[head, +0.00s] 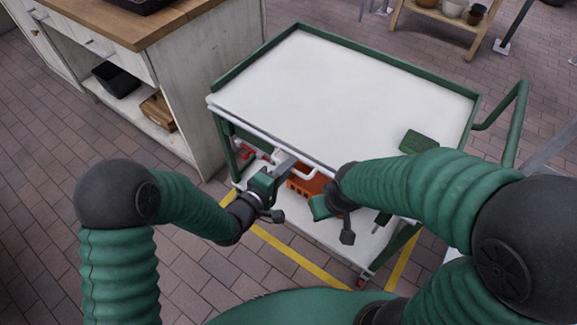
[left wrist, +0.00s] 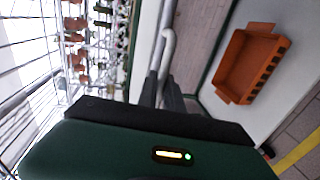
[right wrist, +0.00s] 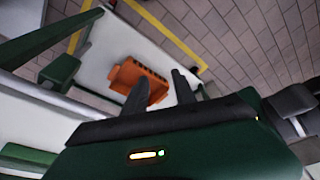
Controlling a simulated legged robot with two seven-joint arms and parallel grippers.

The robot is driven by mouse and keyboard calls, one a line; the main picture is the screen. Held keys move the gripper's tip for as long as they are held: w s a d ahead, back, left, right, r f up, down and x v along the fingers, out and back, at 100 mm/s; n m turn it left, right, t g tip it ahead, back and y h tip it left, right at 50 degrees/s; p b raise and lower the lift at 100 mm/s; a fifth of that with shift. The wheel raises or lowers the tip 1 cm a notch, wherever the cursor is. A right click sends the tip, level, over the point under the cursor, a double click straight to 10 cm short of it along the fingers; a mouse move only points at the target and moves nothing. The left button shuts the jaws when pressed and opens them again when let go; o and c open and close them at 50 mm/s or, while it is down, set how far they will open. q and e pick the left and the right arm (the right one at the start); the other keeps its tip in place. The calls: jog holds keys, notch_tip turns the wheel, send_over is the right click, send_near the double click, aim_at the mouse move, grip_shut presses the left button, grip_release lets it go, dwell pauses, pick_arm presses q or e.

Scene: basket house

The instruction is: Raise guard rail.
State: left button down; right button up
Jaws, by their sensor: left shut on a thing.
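The cart has a white top (head: 330,85) with green raised edges on its far sides. The guard rail (head: 309,171) is a thin white tube with a bent end, low along the near side of the cart, just below the top's near edge. It also shows in the left wrist view (left wrist: 167,40), running down to the fingertips. My left gripper (head: 284,168) is shut on the rail; its fingers (left wrist: 163,88) hide the gripped part. My right gripper (right wrist: 160,88) is open and empty, by the cart's near side. In the head view its fingers are partly hidden by its own arm.
An orange basket (head: 308,184) sits on the cart's lower shelf, behind the grippers. A green object (head: 418,141) lies on the top's near right corner. A wooden-topped cabinet (head: 170,75) stands close on the left. Yellow floor lines (head: 300,260) surround the cart.

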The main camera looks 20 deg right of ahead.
pick_arm(q)
jog(key=shift+s+d+f, duration=0.1)
jog(key=shift+s, duration=0.1)
dwell(0.6)
notch_tip(320, 180, up, 8)
jog(key=p, duration=0.7)
jog(key=shift+w, duration=0.1)
jog(key=shift+d, duration=0.1)
jog(key=c, duration=1.5)
grip_release()
